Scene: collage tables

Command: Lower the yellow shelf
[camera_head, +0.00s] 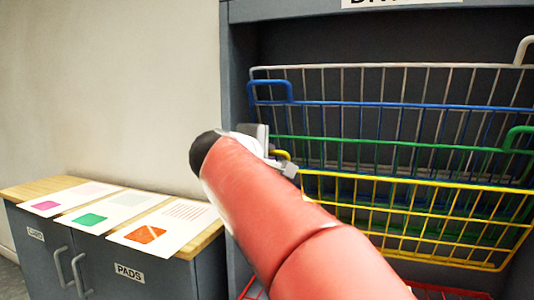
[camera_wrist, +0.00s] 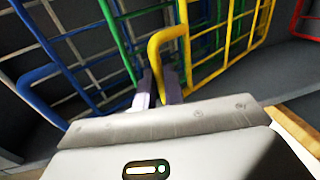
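In the head view my red arm covers part of the shelf and most of my gripper.
Above are the green rack (camera_head: 400,144), blue rack (camera_head: 400,105) and white rack (camera_head: 400,66), close together. A red rack (camera_head: 450,291) shows low down. A low cabinet with a wooden top (camera_head: 30,186) stands at left, bearing printed cards (camera_head: 115,210).

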